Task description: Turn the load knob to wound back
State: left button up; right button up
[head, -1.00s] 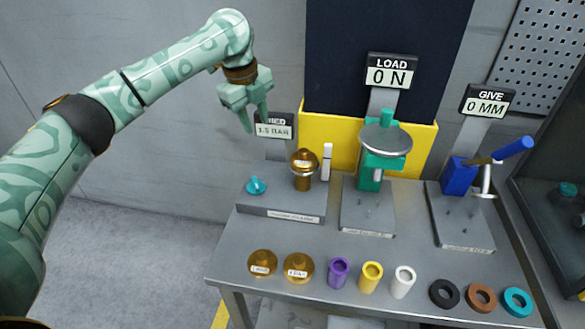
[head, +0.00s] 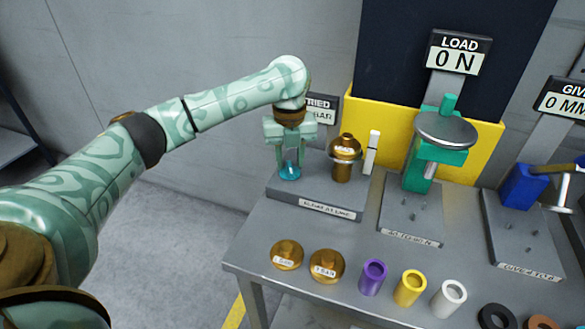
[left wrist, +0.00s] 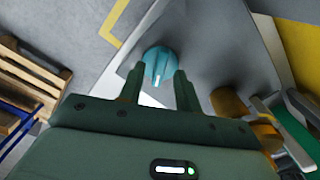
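A small teal knob (head: 290,171) with a white mark sits on the left grey base on the bench. It also shows in the left wrist view (left wrist: 160,65), just beyond the fingertips. My left gripper (head: 290,166) points down over this knob, open, its fingers apart on either side of it. I cannot tell whether they touch it. The LOAD display (head: 459,53) reads 0 N; below it stands a green device (head: 435,163) with a grey disc on top and a green stub. My right gripper is not in view.
A brass dome fitting (head: 344,160) and a white upright tab (head: 371,152) stand right of the knob on the same base. Brass caps (head: 287,255), purple, yellow and white cylinders (head: 410,287) and rings line the front edge. A blue lever device (head: 525,187) is at right.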

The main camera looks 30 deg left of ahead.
pick_arm(q)
jog(key=shift+f, duration=0.65)
